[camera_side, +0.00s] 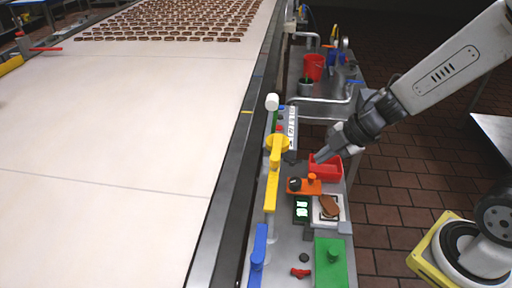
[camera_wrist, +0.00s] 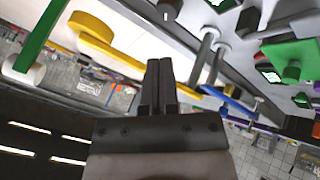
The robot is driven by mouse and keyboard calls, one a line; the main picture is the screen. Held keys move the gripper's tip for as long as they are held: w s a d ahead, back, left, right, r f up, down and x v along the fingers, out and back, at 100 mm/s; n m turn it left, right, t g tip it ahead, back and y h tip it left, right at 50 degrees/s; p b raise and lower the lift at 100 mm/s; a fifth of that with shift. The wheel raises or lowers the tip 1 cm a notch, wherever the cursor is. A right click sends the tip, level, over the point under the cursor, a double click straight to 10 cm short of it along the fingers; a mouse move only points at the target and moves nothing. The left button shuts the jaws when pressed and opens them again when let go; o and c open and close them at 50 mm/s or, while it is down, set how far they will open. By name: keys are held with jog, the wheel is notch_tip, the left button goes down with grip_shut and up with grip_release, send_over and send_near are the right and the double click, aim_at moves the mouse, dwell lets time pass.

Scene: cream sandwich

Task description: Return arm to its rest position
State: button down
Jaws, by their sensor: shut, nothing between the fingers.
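My gripper (camera_side: 318,158) is at the lower end of my arm in the side view, close over the red bin (camera_side: 328,169) on the steel work table (camera_side: 294,244). In the wrist view my gripper (camera_wrist: 159,64) has its two dark fingers together with nothing between them. A brown sandwich piece (camera_side: 329,206) lies on a white plate with a dark edge (camera_side: 338,217), below and right of the gripper and apart from it. The wrist view is strongly tilted, and I cannot make out the sandwich in it.
An orange device (camera_side: 312,185) and a black scale with green digits (camera_side: 302,209) sit beside the plate. A green board (camera_side: 330,262) is nearer. Yellow (camera_side: 272,180) and blue (camera_side: 258,254) bars line the conveyor (camera_side: 130,150). A red bucket (camera_side: 314,66) stands behind. Tiled floor lies right.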

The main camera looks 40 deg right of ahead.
jog(key=w+d+m+t+h, duration=0.1)
jog(key=w+d+m+h, duration=0.1)
jog(key=d+m+h, duration=0.6)
jog(key=s+a+f+m+g+y, duration=0.2)
jog(key=s+m, duration=0.4)
jog(key=m, duration=0.3)
jog(key=shift+s+a+f+g+y, duration=0.15)
jog(key=shift+a+f+g+y, duration=0.4)
jog(key=shift+g, duration=0.45)
